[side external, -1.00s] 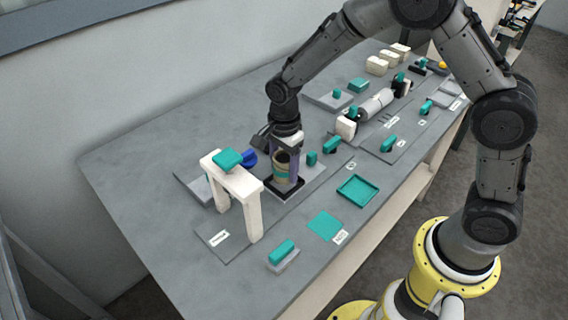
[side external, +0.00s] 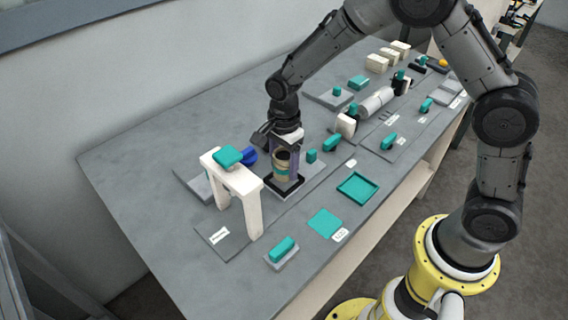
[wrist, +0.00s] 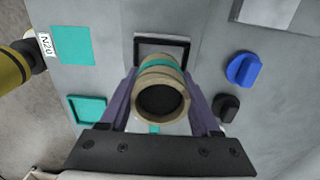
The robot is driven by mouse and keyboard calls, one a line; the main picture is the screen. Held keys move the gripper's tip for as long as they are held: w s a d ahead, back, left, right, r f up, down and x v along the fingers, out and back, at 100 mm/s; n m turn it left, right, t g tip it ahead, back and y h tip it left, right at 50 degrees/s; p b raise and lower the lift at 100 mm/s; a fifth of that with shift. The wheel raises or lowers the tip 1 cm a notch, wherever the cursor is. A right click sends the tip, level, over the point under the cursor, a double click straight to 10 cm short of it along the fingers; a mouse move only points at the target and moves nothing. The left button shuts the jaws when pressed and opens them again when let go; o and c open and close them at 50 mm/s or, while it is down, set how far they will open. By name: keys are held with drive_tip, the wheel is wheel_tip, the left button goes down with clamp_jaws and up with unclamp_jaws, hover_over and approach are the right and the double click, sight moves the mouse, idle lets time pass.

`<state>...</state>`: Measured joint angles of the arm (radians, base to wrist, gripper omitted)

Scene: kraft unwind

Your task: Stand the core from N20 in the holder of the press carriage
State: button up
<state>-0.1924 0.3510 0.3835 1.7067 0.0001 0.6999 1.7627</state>
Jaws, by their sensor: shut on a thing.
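The core is a tan tube with a teal band (side external: 282,167). It stands roughly upright between the purple fingers of my gripper (side external: 284,165), which is shut on it. In the wrist view the core (wrist: 161,98) shows its dark open top, and my gripper (wrist: 161,108) has a finger on each side. The holder is a black square frame (side external: 299,186) on the grey carriage, just below the core. In the wrist view the holder (wrist: 187,45) shows beyond the core's lower end. The core hides part of it, and I cannot tell whether they touch.
A white arch (side external: 252,212) with a teal block on top stands close left of my gripper. A blue knob (wrist: 243,69) is beside the holder. A teal pad (wrist: 72,45) lies by the N20 label (wrist: 44,43), and a teal tray (side external: 358,188) is to the right.

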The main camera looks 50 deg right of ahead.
drive_tip(key=shift+f, duration=0.9)
idle(0.5)
drive_tip(key=o, duration=1.4)
drive_tip(key=shift+o, duration=0.2)
drive_tip(key=shift+r, duration=4)
